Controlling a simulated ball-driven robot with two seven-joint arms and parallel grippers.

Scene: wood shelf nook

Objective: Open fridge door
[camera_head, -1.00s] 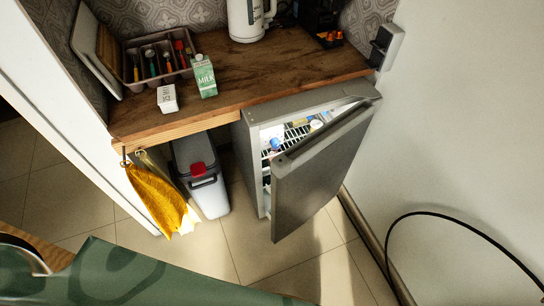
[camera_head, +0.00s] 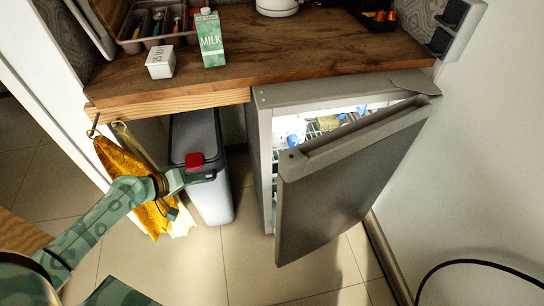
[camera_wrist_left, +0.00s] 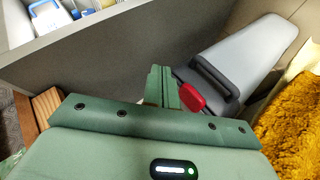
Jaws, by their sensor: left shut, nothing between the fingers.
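The small grey fridge (camera_head: 263,165) stands under the wooden counter, with its door (camera_head: 345,190) standing ajar. The door swings out at the left and stays near the body at the right. Lit shelves with food (camera_head: 325,124) show through the gap. My left gripper (camera_head: 208,176) is shut and empty, in front of the bin, left of the fridge and apart from the door. In the left wrist view its fingers (camera_wrist_left: 163,86) are together, with a grey fridge panel (camera_wrist_left: 110,55) beyond. My right gripper is not in view.
A grey bin (camera_head: 212,200) with a red latch (camera_head: 194,160) stands left of the fridge. A yellow cloth (camera_head: 130,180) hangs beside it. A milk carton (camera_head: 210,40) and a small white box (camera_head: 160,62) stand on the counter (camera_head: 130,85). Tiled floor before the door is clear.

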